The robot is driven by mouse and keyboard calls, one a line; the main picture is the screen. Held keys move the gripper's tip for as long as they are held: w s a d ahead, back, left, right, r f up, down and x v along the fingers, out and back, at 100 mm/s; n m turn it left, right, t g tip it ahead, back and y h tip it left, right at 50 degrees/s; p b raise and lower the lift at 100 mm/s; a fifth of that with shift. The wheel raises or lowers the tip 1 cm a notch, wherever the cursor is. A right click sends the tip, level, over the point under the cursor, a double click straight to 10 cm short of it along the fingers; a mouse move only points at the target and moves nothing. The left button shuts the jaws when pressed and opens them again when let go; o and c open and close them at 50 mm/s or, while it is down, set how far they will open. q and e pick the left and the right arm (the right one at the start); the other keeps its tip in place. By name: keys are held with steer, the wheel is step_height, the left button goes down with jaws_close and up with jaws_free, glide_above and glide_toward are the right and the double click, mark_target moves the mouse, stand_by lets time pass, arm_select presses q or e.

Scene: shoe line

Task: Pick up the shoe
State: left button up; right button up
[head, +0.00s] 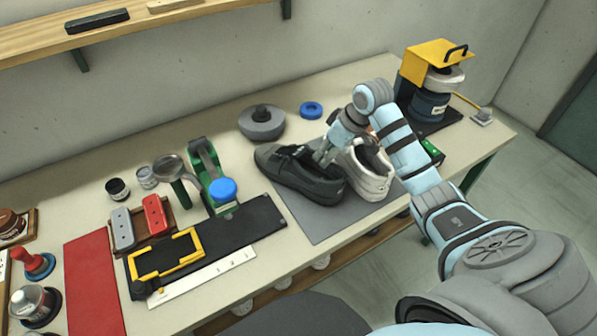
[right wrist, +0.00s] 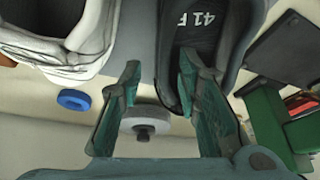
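A dark grey shoe (head: 300,175) and a white shoe (head: 368,180) stand side by side on a grey mat (head: 322,222). My right gripper (head: 323,158) reaches down at the dark shoe's opening, on the side facing the white shoe. In the right wrist view, its fingers (right wrist: 160,85) are spread, with the dark shoe's side wall (right wrist: 167,75) between them. One finger is over the insole marked "41 F"; the other is in the gap beside the white shoe (right wrist: 70,45). I cannot tell whether either finger touches the wall. My left gripper is out of view.
A grey round object (head: 262,125) and blue ring (head: 311,109) lie behind the shoes. A green press (head: 207,165) and black board (head: 255,220) stand left. A yellow-topped machine (head: 435,65) stands at the back right. The table's front edge is close to the mat.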

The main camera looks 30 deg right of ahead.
mark_target(324, 156)
steer(key=x, duration=0.3)
steer(key=shift+w+f, duration=0.15)
steer(key=shift+c, duration=0.8)
jaws_close()
